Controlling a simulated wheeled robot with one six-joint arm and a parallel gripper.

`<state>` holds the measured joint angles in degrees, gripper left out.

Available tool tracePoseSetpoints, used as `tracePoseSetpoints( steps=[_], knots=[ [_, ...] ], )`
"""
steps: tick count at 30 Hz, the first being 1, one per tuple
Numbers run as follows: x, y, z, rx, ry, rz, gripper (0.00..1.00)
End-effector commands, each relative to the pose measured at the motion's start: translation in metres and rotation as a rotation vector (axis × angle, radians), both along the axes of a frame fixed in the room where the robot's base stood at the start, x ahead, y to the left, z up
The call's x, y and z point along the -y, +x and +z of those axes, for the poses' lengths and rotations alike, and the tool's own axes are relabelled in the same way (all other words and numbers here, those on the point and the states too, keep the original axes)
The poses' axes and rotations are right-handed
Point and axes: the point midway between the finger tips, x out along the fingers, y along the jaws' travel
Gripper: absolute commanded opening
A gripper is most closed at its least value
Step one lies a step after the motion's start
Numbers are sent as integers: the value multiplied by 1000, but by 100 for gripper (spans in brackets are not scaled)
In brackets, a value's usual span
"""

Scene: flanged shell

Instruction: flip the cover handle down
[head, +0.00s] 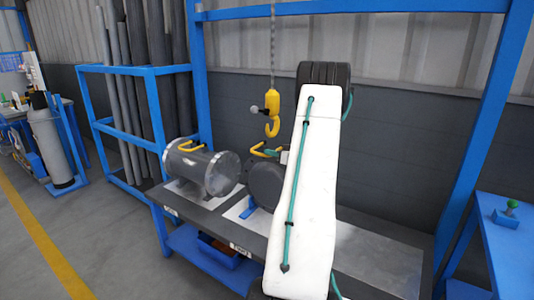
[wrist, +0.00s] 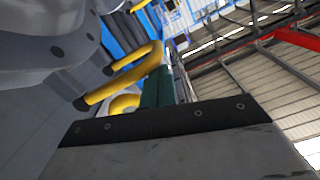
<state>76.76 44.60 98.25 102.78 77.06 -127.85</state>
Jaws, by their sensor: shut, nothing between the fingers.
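The dark round cover (head: 268,184) sits on the bench, partly hidden behind my white arm. A yellow handle (head: 260,150) stands at its top. In the wrist view a yellow bent handle (wrist: 125,74) rises from a grey surface at the left. My gripper (wrist: 160,78) shows there as narrow dark teal fingers, shut and empty. The handle's upper end appears right beside the fingertips; I cannot tell whether they touch.
A grey flanged shell (head: 206,170) with its own yellow handle lies left of the cover. A yellow hook (head: 272,120) hangs on a chain above. Blue frame posts (head: 490,110) stand at the right. The bench top (head: 375,262) is clear at the right.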

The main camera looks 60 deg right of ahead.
Motion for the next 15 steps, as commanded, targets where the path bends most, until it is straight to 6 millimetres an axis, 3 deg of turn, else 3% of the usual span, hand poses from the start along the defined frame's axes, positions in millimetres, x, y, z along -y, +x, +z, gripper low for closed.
tracePoseSetpoints(
  steps=[15],
  knots=[
    [-1,0,0,-4,4,2,0]
  ],
)
